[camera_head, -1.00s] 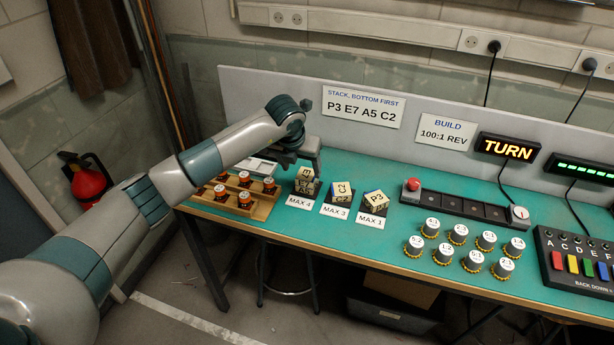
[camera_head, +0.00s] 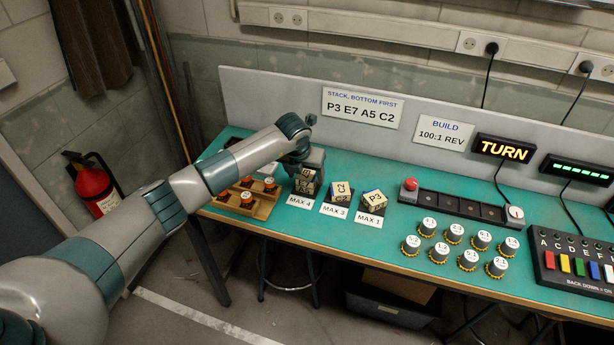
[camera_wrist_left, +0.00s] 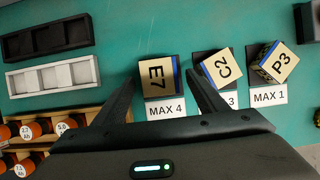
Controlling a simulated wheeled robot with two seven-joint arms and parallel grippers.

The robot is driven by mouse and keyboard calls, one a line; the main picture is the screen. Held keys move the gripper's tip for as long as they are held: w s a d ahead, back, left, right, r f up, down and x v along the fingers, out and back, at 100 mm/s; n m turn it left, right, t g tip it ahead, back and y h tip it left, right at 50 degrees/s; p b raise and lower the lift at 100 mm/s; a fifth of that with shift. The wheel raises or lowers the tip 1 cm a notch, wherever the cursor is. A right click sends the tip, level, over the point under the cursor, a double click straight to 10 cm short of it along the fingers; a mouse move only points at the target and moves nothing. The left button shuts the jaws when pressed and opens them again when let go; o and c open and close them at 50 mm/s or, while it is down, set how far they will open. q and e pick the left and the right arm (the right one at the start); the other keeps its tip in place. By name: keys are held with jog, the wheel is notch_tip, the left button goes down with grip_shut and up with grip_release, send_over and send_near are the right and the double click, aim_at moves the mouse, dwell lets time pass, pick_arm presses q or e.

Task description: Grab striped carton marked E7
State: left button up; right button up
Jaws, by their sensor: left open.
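The carton marked E7 (camera_wrist_left: 155,78) shows a tan top with black lettering and a blue edge in the left wrist view. It stands at the MAX 4 label (camera_wrist_left: 165,109). In the head view the carton stack there (camera_head: 307,181) is partly hidden by my gripper. My left gripper (camera_wrist_left: 160,78) is open, with one finger on each side of the E7 carton. It also shows in the head view (camera_head: 311,168), low over that stack. I cannot tell whether the fingers touch the carton. My right gripper is not in view.
A C2 carton (camera_head: 341,190) at MAX 3 and a turned P3 carton (camera_head: 374,199) at MAX 1 stand close on the right. A wooden rack (camera_head: 263,209) of orange-sided cylinders is on the left. Knobs and a button panel (camera_head: 580,262) lie further right.

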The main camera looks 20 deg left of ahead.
aim_at(311, 174)
pick_arm(q)
jog(key=c, duration=1.1)
jog(key=shift+c, duration=0.3)
jog(key=shift+r, duration=0.1)
jog(key=shift+r+b, duration=0.45)
jog(key=shift+r, duration=0.05)
jog(key=r+b, duration=0.1)
jog(key=d+r+b, duration=0.1)
jog(key=r, duration=0.1)
jog(key=shift+s+r, duration=0.1)
jog(key=shift+s, duration=0.1)
jog(key=s+d+r+b, duration=0.4)
jog(key=d+r, duration=0.2)
jog(key=d, duration=0.3)
jog(key=shift+s+d+r, duration=0.2)
jog(key=shift+d+r, duration=0.1)
jog(key=shift+d, duration=0.05)
